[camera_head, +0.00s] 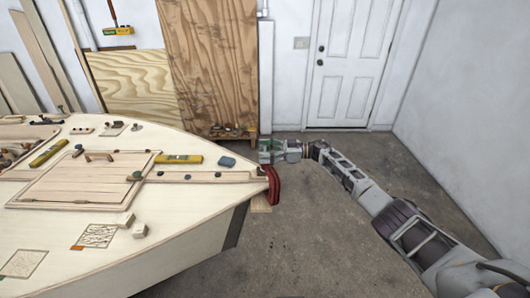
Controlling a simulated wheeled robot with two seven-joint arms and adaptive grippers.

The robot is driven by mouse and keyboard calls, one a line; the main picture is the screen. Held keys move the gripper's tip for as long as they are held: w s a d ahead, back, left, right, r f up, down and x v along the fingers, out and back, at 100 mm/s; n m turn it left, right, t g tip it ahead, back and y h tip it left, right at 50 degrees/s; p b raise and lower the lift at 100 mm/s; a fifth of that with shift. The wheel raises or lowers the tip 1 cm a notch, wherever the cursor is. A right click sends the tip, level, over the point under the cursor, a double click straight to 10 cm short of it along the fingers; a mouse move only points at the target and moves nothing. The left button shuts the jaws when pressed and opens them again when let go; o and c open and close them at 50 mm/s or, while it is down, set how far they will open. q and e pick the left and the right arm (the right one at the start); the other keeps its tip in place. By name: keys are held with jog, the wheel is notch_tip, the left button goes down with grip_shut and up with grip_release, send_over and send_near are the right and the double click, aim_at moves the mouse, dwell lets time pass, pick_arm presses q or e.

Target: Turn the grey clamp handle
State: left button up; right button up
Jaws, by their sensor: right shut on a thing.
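My right arm comes in from the lower right and reaches to the bow of the plywood hull (185,248). My right gripper (268,151) is at the bow tip, just above and behind a dark red piece (273,184) fixed there. It is shut on what appears to be the grey clamp handle; the handle is small and mostly hidden by the fingers, so its angle cannot be told. My left gripper is not in view.
Small tools and blocks lie on the deck, with a yellow level (179,159) near the bow and a grey-blue block (228,162) beside it. A plywood sheet (215,65) leans at the back. The floor (325,235) right of the hull is clear, apart from my arm above it, towards the white door (347,90).

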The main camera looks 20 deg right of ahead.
jog(key=shift+f, duration=0.15)
jog(key=o, duration=1.2)
jog(key=shift+c, duration=0.2)
jog(key=v, duration=1.2)
